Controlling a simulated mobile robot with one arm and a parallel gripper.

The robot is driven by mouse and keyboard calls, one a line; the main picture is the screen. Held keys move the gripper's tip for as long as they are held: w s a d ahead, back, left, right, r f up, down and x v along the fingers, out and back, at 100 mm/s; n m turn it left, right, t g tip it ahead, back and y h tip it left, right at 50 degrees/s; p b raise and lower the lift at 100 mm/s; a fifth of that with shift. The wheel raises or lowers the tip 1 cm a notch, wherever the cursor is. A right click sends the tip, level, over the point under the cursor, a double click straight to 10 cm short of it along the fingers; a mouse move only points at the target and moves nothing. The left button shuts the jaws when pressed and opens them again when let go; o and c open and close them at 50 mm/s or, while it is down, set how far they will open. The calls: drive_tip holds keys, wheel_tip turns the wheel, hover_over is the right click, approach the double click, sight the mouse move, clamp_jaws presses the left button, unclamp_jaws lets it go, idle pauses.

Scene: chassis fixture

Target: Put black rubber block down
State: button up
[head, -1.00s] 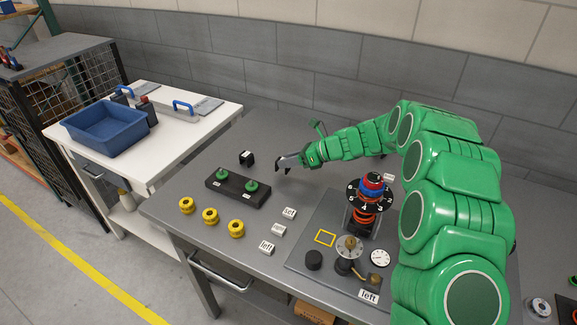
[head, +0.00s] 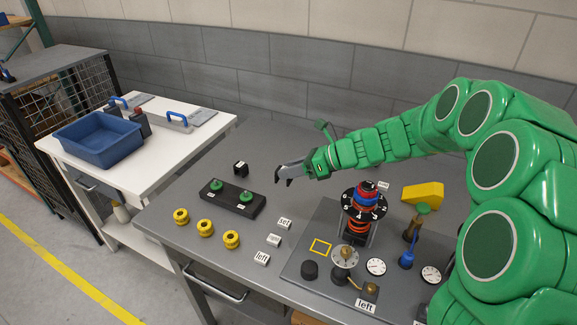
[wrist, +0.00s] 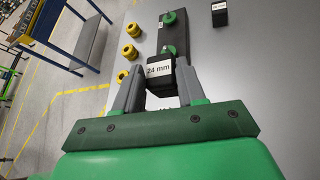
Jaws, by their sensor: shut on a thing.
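My gripper (wrist: 152,94) is shut on a black block with a white "24 mm" label (wrist: 162,83); its label faces the wrist camera. In the head view my gripper (head: 284,175) is over the grey bench, right of the dark strip with two green knobs (head: 232,202). The held block is hard to make out there. A second black block with a white label (head: 240,169) stands on the bench behind the strip, apart from my gripper. It also shows at the top right of the wrist view (wrist: 220,15).
Several yellow ringed pieces (head: 205,228) lie in front of the strip. White label blocks (head: 274,241) stand nearer the fixture plate (head: 300,252), which bears a dial tower (head: 364,204). A white side table with a blue bin (head: 100,138) is at left. Bench around the second block is clear.

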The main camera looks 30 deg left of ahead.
drive_tip(key=shift+s+d+r, duration=0.35)
drive_tip(key=shift+s+d, duration=0.1)
drive_tip(key=shift+s, duration=0.15)
drive_tip(key=shift+s+d+r, duration=0.3)
drive_tip(key=shift+s+d, duration=0.15)
drive_tip(key=shift+s, duration=0.1)
